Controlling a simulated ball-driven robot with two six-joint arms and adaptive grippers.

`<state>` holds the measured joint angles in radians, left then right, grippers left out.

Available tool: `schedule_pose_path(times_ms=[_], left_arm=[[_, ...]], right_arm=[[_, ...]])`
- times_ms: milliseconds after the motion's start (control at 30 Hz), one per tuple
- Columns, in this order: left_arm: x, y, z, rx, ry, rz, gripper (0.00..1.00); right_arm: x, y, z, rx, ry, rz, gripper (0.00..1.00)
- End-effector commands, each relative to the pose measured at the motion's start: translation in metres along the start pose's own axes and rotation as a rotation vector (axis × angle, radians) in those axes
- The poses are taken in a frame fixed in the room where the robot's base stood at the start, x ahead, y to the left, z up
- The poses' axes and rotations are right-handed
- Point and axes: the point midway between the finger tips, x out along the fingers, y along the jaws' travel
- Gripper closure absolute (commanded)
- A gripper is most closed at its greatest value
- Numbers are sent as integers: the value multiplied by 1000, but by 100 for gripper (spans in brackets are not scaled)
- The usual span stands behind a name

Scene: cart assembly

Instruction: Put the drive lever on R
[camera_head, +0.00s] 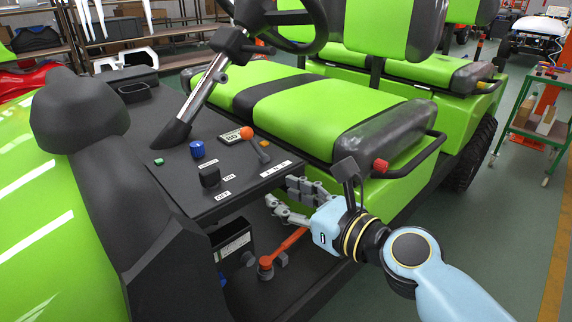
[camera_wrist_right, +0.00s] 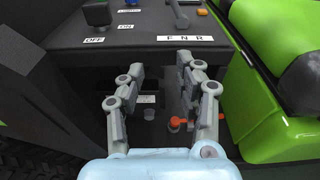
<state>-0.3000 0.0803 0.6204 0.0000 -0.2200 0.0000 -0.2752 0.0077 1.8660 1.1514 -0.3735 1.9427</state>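The drive lever (camera_head: 260,150) is a short grey stalk with an orange knob on the dark dash panel. It leans toward the left in the head view. Its lower part shows at the top of the right wrist view (camera_wrist_right: 181,16), behind the white F N R label (camera_wrist_right: 186,38). The label also lies in front of the lever in the head view (camera_head: 276,169). I cannot tell which letter the lever stands at. My right gripper (camera_head: 281,194) is open and empty, beside and below the panel's edge, apart from the lever. Its spread fingers fill the right wrist view (camera_wrist_right: 160,66).
A black knob (camera_head: 209,176) with ON and OFF labels and a blue button (camera_head: 197,149) share the panel. A red-orange lever (camera_head: 284,247) rises from the floor below. The green seat (camera_head: 215,87) and steering wheel (camera_head: 290,45) bound the panel.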

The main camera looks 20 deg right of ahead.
Motion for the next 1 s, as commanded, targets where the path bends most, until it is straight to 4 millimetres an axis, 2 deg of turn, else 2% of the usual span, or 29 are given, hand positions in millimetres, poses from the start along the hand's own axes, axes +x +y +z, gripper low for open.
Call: schedule_pose_path(times_ms=[33, 100, 233, 467, 900, 1000], left_arm=[[-3, 0, -1, 0, 1, 0, 75], [-5, 0, -1, 0, 1, 0, 75], [-8, -1, -2, 0, 2, 0, 75], [-9, -1, -2, 0, 2, 0, 75], [4, 0, 1, 0, -1, 0, 75], [1, 0, 1, 0, -1, 0, 75]], right_arm=[[-1, 1, 28, 21, -50, 3, 65], [-3, 1, 56, 33, -104, 5, 65], [-5, 1, 82, 33, -150, 3, 65], [12, 1, 86, 32, -152, 1, 65], [77, 1, 93, 29, -150, 2, 65], [75, 1, 94, 30, -147, 2, 77]])
